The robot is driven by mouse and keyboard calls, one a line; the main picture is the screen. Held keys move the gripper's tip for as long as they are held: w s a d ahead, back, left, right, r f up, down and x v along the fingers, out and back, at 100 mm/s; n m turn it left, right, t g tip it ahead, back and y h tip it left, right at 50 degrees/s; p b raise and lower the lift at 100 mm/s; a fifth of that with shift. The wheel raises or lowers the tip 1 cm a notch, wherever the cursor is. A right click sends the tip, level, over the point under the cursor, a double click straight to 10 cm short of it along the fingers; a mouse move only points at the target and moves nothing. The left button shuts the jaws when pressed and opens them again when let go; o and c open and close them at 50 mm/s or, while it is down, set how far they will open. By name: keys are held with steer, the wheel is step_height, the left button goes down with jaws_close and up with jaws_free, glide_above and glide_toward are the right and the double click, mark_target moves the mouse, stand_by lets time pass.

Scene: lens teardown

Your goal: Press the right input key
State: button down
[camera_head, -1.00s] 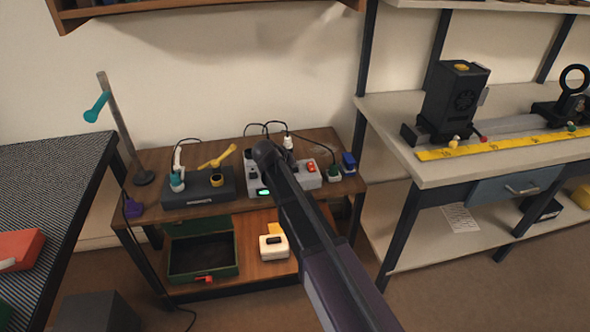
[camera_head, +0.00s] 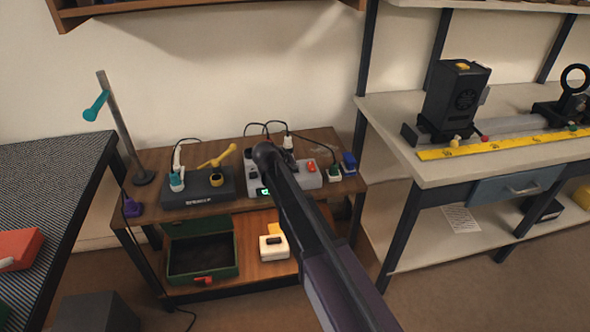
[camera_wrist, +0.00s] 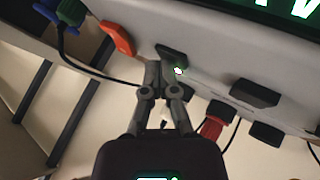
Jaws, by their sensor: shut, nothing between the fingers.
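The grey power unit (camera_head: 310,180) sits on the wooden bench, largely covered by my arm. In the wrist view its panel carries two dark keys. The one nearer the orange switch, the right input key (camera_wrist: 172,54), is at my fingertips, with a small bright green-white light beside it. The other dark key (camera_wrist: 255,93) is apart from my gripper. My gripper (camera_wrist: 164,68) is shut and empty; its tips overlap the right key's edge. I cannot tell whether the key is pushed in. A lit green display (camera_wrist: 285,8) shows large characters, cut off by the frame.
An orange switch (camera_wrist: 117,38) and a red plug (camera_wrist: 212,125) lie close to my fingers, with cables around. A black box (camera_head: 200,190) with a yellow lever stands left of the unit. Green (camera_head: 334,173) and blue (camera_head: 349,162) plugs stand to its right.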

steer(key=shift+r, duration=0.15)
steer(key=shift+r+p, duration=0.7)
steer(key=shift+p, duration=0.15)
steer(key=shift+r+p, duration=2.5)
steer(key=shift+p, duration=0.05)
steer(key=s+d+f+m+g+y, duration=0.1)
steer(key=s+d+f+g+y, duration=0.2)
steer(key=s+d, duration=0.95)
steer(key=s+d+f+m+g+y, duration=0.25)
steer(key=s+d+g, duration=0.25)
steer(key=s+d, duration=0.7)
step_height(320, 180, up, 19)
steer(key=a+p, duration=0.1)
steer(key=p, duration=1.7)
steer(key=shift+s+a+f+n+h+p, duration=0.15)
steer(key=shift+s+f+n+h+p, duration=0.05)
steer(key=shift+s+n+h+p, duration=0.2)
